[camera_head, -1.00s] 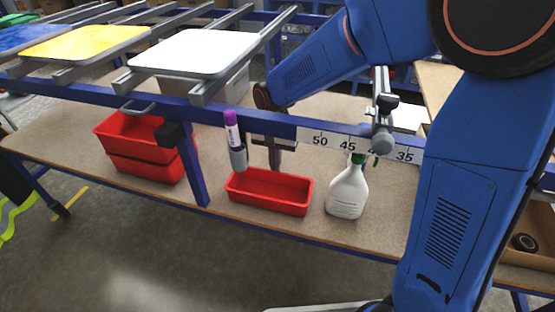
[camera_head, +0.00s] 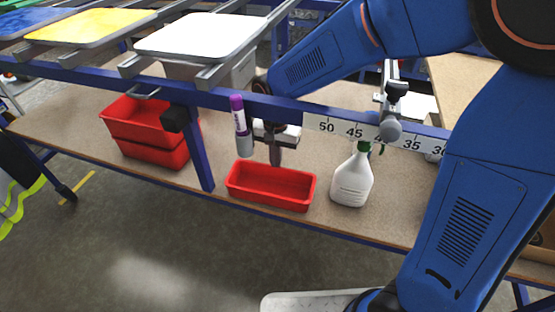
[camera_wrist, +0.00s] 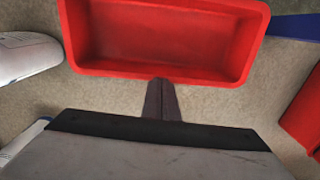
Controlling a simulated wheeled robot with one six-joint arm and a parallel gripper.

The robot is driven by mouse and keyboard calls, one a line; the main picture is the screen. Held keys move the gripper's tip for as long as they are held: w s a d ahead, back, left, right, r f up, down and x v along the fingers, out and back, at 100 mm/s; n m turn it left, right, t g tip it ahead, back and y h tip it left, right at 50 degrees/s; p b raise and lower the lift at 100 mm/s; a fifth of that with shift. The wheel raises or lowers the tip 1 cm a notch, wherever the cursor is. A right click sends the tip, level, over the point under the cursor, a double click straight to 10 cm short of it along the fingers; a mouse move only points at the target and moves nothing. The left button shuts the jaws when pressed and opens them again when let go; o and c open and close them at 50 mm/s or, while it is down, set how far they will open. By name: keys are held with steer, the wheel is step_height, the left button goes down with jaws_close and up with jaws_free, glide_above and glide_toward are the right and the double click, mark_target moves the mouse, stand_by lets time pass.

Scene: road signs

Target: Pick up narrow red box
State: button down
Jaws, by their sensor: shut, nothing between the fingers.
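The narrow red box (camera_head: 270,186) is an empty, open-topped tray on the lower shelf, near its front edge. In the wrist view the red box (camera_wrist: 165,38) fills the upper middle, and its near wall lies just beyond my fingertips. My gripper (camera_head: 275,157) is behind the box in the head view, pointing down, with its fingers together and empty. In the wrist view my gripper (camera_wrist: 161,84) shows both fingers pressed together, close to the wall. I cannot tell whether the tips touch it.
A white spray bottle (camera_head: 352,178) stands right of the box. Stacked larger red boxes (camera_head: 150,135) sit to the left, beyond a blue post (camera_head: 197,150).

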steer(key=shift+w, duration=0.1)
steer(key=w, duration=0.1)
steer(key=w+d, duration=0.1)
steer(key=w, duration=0.2)
steer(key=shift+d, duration=0.25)
step_height(320, 180, up, 10)
steer(key=shift+s, duration=0.2)
steer(key=c, duration=2.5)
jaws_free()
